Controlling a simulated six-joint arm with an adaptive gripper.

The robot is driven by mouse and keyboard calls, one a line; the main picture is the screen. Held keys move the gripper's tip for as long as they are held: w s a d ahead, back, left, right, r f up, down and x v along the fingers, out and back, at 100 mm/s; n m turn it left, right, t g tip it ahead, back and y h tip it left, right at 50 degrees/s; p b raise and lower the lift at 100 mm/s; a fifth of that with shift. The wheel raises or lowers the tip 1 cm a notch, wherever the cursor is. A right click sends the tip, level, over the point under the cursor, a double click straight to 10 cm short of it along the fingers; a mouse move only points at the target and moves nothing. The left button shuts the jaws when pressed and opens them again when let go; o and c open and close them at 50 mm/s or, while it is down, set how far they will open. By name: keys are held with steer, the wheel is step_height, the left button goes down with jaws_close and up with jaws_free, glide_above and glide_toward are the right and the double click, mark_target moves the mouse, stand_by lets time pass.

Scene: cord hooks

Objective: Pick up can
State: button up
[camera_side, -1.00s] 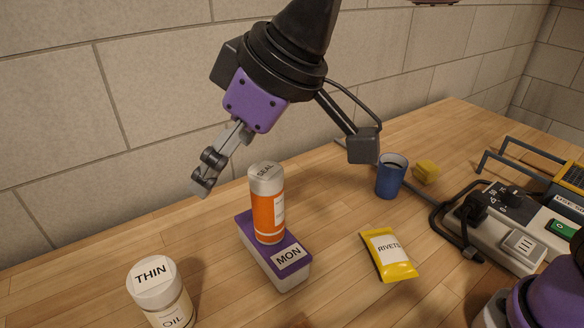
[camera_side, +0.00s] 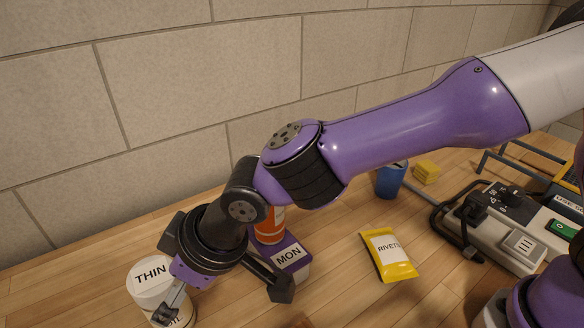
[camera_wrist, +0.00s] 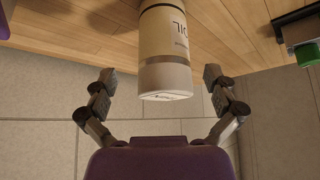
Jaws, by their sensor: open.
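A cream can (camera_side: 147,277) with a white lid marked THIN stands at the lower left of the side view. Its lid and its body, lettered OIL, also show between my fingers in the wrist view (camera_wrist: 163,45). My gripper (camera_wrist: 158,75) is open, with one finger on each side of the can and gaps to both. In the side view my gripper (camera_side: 167,308) is in front of the can and hides part of its body. An orange can (camera_side: 269,226) on a purple-topped box marked MON (camera_side: 290,256) is mostly hidden behind my arm.
A yellow RIVETS packet (camera_side: 388,254) lies at the middle right. A blue cup (camera_side: 391,181) and a yellow block (camera_side: 426,172) stand behind it. A grey power strip (camera_side: 505,232) with a black cord lies at the right. Bare table lies between packet and box.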

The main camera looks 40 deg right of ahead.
steer(key=shift+a+r+x, duration=0.1)
steer(key=shift+a+x, duration=0.1)
steer(key=shift+x, duration=1.1)
steer(key=shift+a+r+x, duration=0.1)
steer(key=shift+a+x, duration=0.1)
steer(key=shift+x, duration=1.15)
steer(key=c, duration=1.4)
